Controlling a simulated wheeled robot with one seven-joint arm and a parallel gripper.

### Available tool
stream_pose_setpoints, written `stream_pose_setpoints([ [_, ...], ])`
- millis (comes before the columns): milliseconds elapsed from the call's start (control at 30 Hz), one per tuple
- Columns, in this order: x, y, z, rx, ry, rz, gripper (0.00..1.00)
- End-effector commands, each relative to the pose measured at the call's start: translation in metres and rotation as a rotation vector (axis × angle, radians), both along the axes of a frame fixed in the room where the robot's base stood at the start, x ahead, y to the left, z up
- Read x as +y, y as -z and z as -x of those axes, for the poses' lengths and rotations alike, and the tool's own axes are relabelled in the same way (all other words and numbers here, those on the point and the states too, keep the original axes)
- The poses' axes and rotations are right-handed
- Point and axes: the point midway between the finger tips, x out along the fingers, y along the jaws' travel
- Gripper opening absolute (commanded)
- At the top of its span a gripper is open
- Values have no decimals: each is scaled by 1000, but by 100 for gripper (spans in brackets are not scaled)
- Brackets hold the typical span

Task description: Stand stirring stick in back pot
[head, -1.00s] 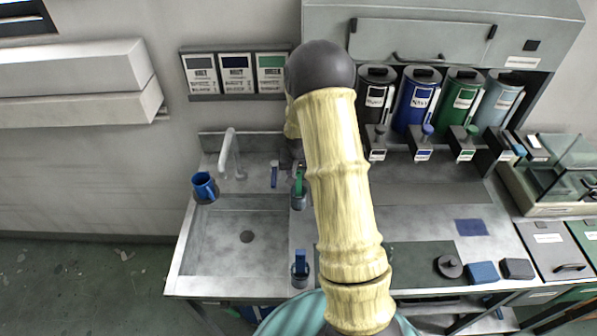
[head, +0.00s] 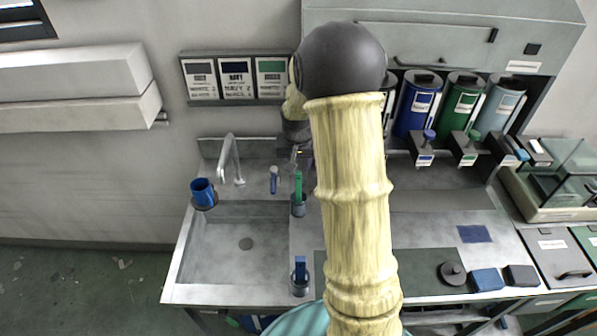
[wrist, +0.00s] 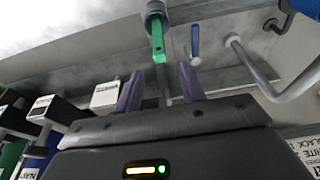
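The back pot (head: 298,208) is a small grey-blue cup at the right edge of the sink. A green stirring stick (head: 298,184) stands roughly upright in it. The wrist view, which is upside down, shows the same pot (wrist: 155,9) and green stick (wrist: 158,42). My gripper (wrist: 160,72) has two purple fingers spread apart, with nothing clasped between them. The stick's free end is just beyond the fingertips. In the head view my arm partly hides the gripper, above and behind the pot. A front pot (head: 300,286) holds a blue stick (head: 300,266).
A tap (head: 228,160) and a blue-handled lever (head: 273,180) stand left of the back pot. A blue cup (head: 203,192) sits at the sink's left edge. Canisters (head: 462,100) with dispensers line the right. The sink basin (head: 235,258) is empty.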

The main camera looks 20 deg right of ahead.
Motion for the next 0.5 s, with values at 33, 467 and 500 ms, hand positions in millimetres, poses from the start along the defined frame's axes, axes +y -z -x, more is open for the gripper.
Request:
stream_pose_setpoints([
  [33,1,-8,1,-5,0,1,40],
  [467,3,-28,7,1,-1,0,40],
  [500,3,-28,7,1,-1,0,40],
])
